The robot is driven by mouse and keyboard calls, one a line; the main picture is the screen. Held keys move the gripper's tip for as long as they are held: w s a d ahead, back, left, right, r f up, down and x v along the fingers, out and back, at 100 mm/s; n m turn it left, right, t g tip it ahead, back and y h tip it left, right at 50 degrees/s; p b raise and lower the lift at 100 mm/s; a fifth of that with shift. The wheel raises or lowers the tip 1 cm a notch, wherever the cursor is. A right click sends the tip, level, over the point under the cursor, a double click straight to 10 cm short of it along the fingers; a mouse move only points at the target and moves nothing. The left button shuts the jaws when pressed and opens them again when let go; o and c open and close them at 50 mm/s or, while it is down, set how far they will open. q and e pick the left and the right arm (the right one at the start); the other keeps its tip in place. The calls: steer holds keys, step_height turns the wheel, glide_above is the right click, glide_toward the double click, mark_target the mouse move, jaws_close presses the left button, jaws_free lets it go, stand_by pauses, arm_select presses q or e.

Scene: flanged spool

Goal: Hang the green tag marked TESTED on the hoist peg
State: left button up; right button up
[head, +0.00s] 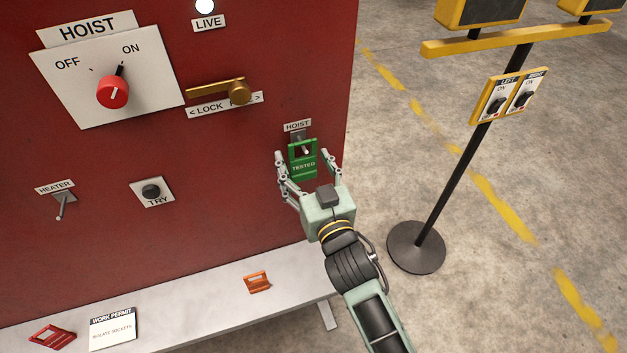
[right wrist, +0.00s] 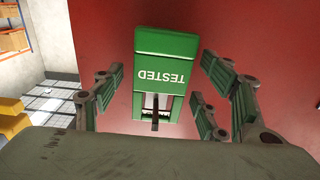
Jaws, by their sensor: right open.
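The green tag marked TESTED (head: 303,166) is at the hoist peg (head: 305,150), below the small HOIST label (head: 297,126) on the red panel. The peg shows in the opening at the tag's upper part, and the tag appears to hang on it. In the right wrist view the tag (right wrist: 166,75) shows upside down, with the peg (right wrist: 155,113) in its opening. My right gripper (head: 309,170) is open, its fingers on both sides of the tag. In the right wrist view there are gaps between the fingers and the tag. My left gripper is not in view.
The red panel (head: 230,150) carries a HOIST switch (head: 112,92), a lock lever (head: 238,92), a heater peg (head: 62,204) and a TRY button (head: 151,191). On the grey shelf (head: 200,305) lie a red tag (head: 52,336), a work permit (head: 112,329) and an orange tag (head: 257,282). A stand (head: 416,248) is at right.

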steer(key=v, duration=1.1)
steer(key=s+d+f+g+h, duration=0.1)
steer(key=s+d+f+g, duration=0.15)
steer(key=f, duration=0.95)
steer(key=s+d+f+g+h, duration=0.1)
steer(key=s+f+g, duration=0.2)
steer(key=f, duration=1)
steer(key=s+d+f+g+h, duration=0.1)
steer(key=s+d+f+g, duration=0.1)
steer(key=f, duration=1)
steer(key=s+d+f+g+h, duration=0.1)
steer(key=s+d+f+g, duration=0.2)
steer(key=s+d+f, duration=0.2)
steer(key=s+d+f+g, duration=0.2)
steer(key=s+d+f, duration=0.3)
steer(key=s+f, duration=0.4)
steer(key=s+d+f+m+g+h, duration=0.1)
steer(key=s+d+f+g, duration=0.2)
steer(key=s, duration=1.1)
step_height(320, 180, down, 4)
steer(key=shift+s+d+f+g+h, duration=0.1)
steer(key=shift+s+d+g+h, duration=0.2)
steer(key=shift+d, duration=0.75)
steer(key=shift+w, duration=0.1)
